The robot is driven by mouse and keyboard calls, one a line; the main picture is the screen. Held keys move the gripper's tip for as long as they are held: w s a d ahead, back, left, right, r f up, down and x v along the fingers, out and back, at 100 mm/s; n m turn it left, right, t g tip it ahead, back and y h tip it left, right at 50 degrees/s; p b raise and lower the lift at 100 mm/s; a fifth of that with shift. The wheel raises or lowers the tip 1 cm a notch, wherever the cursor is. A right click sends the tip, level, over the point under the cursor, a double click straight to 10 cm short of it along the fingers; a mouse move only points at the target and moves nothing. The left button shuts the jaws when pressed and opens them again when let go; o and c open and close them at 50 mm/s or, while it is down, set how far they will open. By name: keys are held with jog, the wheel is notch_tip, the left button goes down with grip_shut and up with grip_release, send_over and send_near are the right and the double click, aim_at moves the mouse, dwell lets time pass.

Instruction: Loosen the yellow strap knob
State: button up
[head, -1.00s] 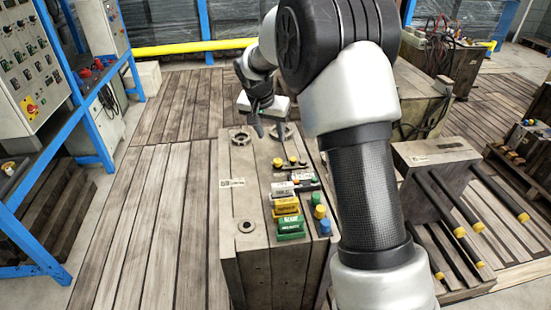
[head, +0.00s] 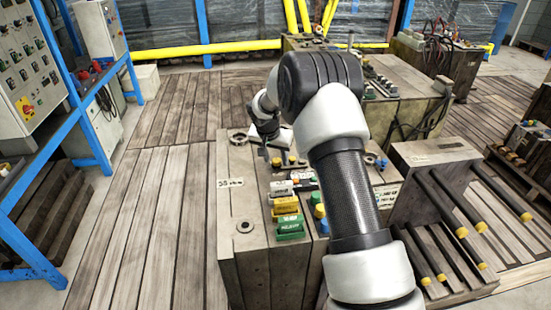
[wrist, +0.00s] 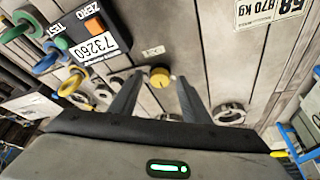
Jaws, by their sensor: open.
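My gripper (wrist: 160,84) is open, with one dark finger on each side of the knob in that view and gaps between. I cannot tell how far the fingertips are above the face. In the head view the knob (head: 276,162) shows at the tips of my gripper (head: 273,154), near the back of the block (head: 236,207). Nothing is held.
A dark box with an orange button (wrist: 94,25) and number label lies near the left finger. White, yellow and green (head: 290,227) labelled blocks stand nearer the front.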

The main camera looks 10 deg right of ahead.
jog(key=c, duration=1)
jog(key=shift+c, duration=0.2)
